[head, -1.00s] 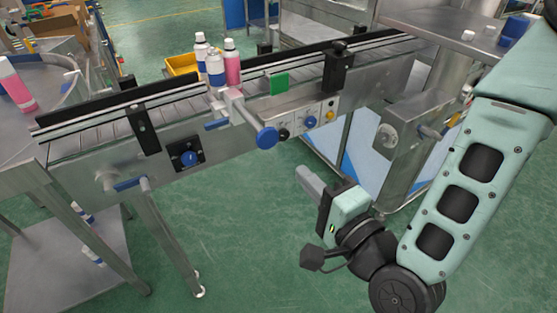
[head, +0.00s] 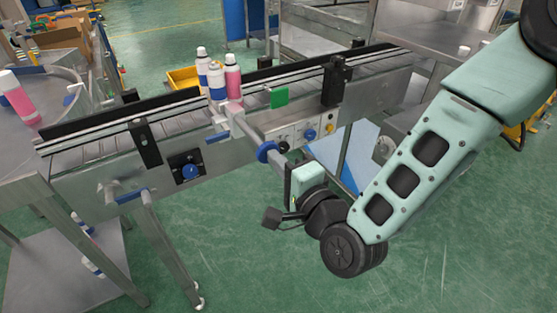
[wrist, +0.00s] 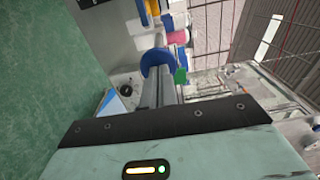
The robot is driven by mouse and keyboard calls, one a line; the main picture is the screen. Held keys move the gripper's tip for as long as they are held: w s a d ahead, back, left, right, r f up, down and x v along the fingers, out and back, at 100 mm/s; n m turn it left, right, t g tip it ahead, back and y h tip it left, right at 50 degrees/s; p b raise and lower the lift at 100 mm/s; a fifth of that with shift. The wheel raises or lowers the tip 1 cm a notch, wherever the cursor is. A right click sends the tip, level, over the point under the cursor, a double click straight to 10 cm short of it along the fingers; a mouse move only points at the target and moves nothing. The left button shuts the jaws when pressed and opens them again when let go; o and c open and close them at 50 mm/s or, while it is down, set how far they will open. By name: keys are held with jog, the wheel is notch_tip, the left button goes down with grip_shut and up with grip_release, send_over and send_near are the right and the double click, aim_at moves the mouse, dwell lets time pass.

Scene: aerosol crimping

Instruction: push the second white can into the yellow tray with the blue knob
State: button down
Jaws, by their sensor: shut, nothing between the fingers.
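The blue knob (head: 266,152) is the round end of a metal push rod on the conveyor's front side. It also shows in the wrist view (wrist: 150,62). My gripper (head: 276,160) is shut and empty, its fingertips right at the knob; whether they touch is unclear. In the wrist view the shut fingers (wrist: 163,78) overlap the knob. A white can with a blue band (head: 216,83) stands upright in front of the rod's far end. Another white-and-blue can (head: 203,68) stands behind it, partly hidden. The yellow tray (head: 181,78) lies beyond the conveyor, partly hidden.
A pink can (head: 233,78) stands beside the white cans. A green block (head: 279,97) and dark brackets (head: 334,80) sit along the conveyor (head: 110,152). A blue dial (head: 190,172) is on its front. Open green floor lies in front.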

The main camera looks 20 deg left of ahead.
aim_at(249, 127)
jog(key=b+x, duration=0.4)
jog(key=x, duration=0.7)
jog(key=shift+w+a+f, duration=0.15)
jog(key=shift+w+a, duration=0.25)
jog(key=shift+a, duration=0.05)
jog(key=shift+r, duration=0.25)
